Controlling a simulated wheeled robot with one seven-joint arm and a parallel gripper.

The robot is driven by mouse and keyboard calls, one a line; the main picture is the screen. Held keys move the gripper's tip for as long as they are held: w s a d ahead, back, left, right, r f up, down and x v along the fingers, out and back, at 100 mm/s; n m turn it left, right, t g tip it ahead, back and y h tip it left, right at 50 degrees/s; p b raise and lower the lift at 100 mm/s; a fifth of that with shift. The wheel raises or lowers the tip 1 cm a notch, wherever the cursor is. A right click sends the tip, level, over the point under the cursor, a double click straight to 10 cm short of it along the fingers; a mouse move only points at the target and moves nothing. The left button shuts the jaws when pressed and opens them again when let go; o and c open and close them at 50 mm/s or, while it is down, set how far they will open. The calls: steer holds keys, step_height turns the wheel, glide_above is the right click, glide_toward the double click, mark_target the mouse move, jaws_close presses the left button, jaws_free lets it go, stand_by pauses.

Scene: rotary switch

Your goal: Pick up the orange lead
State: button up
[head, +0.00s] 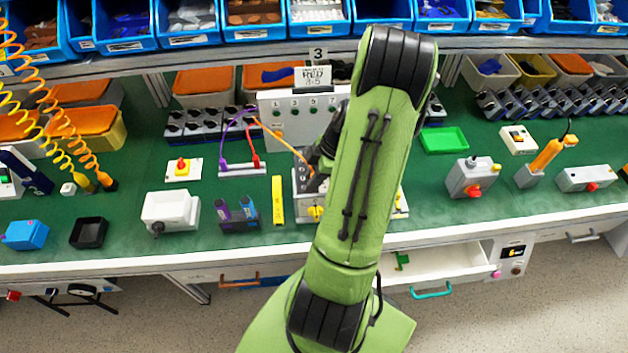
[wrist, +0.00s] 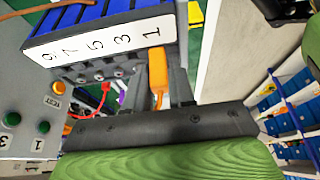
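The orange lead (head: 290,147) runs in the head view from the grey upright panel down to the right, towards the grey terminal block (head: 304,184). My gripper (head: 318,162) is beside its lower end, partly hidden behind my green arm. In the wrist view the lead's orange plug (wrist: 157,68) lies between the two dark fingers of my gripper (wrist: 160,88). The fingers are close together, one on each side of the plug, with no clear gap at its wide part. Whether the plug still sits in a socket is hidden.
A purple lead (head: 226,128) and a red lead (head: 255,148) stand close by on the left. The numbered panel (head: 278,118) rises behind. A yellow strip (head: 278,201) and a white box (head: 170,211) lie left of the block. Blue bins (head: 184,25) line the shelf above.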

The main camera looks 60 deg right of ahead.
jaws_close()
step_height(320, 180, up, 10)
steer(key=shift+f+p, duration=0.15)
steer(key=shift+p, duration=0.6)
step_height(320, 180, up, 3)
steer(key=shift+r+p, duration=0.15)
steer(key=shift+p, duration=0.85)
